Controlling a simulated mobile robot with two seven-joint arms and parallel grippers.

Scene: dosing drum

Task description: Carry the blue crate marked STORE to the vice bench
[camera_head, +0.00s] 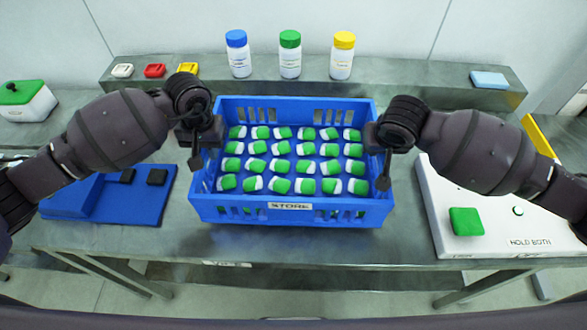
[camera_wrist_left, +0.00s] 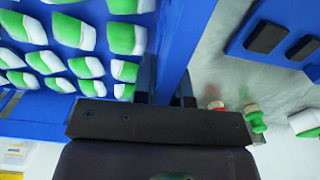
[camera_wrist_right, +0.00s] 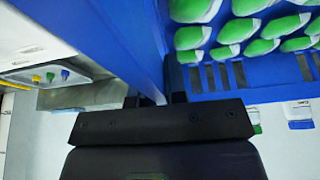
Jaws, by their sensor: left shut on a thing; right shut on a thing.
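The blue crate (camera_head: 330,211) marked STORE sits in the middle of the head view, upright, over the grey bench. It holds rows of green and white capsule-like pieces (camera_head: 280,165). My left gripper (camera_head: 197,150) is shut on the crate's left wall; the left wrist view shows the blue wall (camera_wrist_left: 185,35) between its fingers. My right gripper (camera_head: 382,150) is shut on the right wall, and the right wrist view shows that wall (camera_wrist_right: 130,45) between its fingers. Whether the crate's base touches the bench cannot be told.
The metal bench (camera_head: 300,245) has a back shelf with blue-, green- and yellow-capped bottles (camera_head: 290,58). A blue fixture (camera_head: 120,195) lies left of the crate. A white panel with a green button (camera_head: 466,221), marked HOLD BOTH, lies right. A green-topped box (camera_head: 27,100) stands far left.

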